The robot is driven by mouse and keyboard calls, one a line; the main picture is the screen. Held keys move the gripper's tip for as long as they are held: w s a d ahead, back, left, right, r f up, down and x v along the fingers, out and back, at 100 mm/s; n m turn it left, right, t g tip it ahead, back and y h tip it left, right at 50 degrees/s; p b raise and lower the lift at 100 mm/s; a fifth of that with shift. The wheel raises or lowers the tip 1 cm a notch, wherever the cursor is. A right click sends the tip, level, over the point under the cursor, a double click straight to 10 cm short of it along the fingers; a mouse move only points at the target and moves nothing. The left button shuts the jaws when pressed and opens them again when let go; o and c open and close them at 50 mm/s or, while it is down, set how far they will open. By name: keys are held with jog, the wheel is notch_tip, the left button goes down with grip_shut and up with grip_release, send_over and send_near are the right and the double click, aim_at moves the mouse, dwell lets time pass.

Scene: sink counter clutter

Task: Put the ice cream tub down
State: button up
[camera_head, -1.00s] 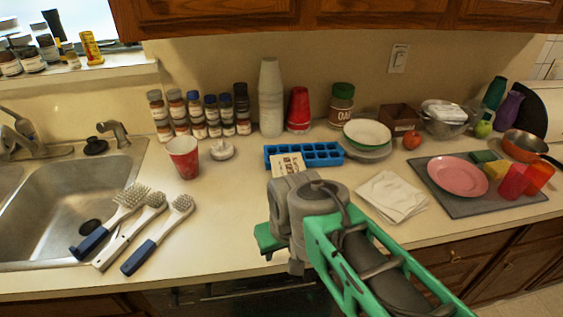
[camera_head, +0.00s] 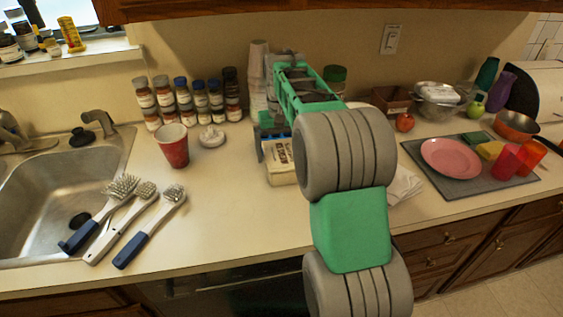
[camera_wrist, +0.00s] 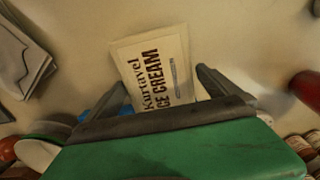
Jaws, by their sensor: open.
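The ice cream tub (camera_head: 280,163) is a cream-coloured box with dark lettering, standing on the counter in front of the blue tray. It also shows in the wrist view (camera_wrist: 152,68), with its lettered face towards the camera. My gripper (camera_wrist: 162,78) is open, with one dark finger on each side of the tub. A gap shows at the right finger; whether the left finger touches the tub I cannot tell. In the head view my arm covers the tub's right side and much of my gripper.
White napkins (camera_head: 403,186) and a grey mat (camera_head: 465,184) with a pink plate are to the right.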

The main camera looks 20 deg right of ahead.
aim_at(282, 153)
notch_tip(282, 153, down, 4)
jog(key=shift+d+r, duration=0.1)
jog(key=shift+r, duration=0.15)
jog(key=c, duration=1.8)
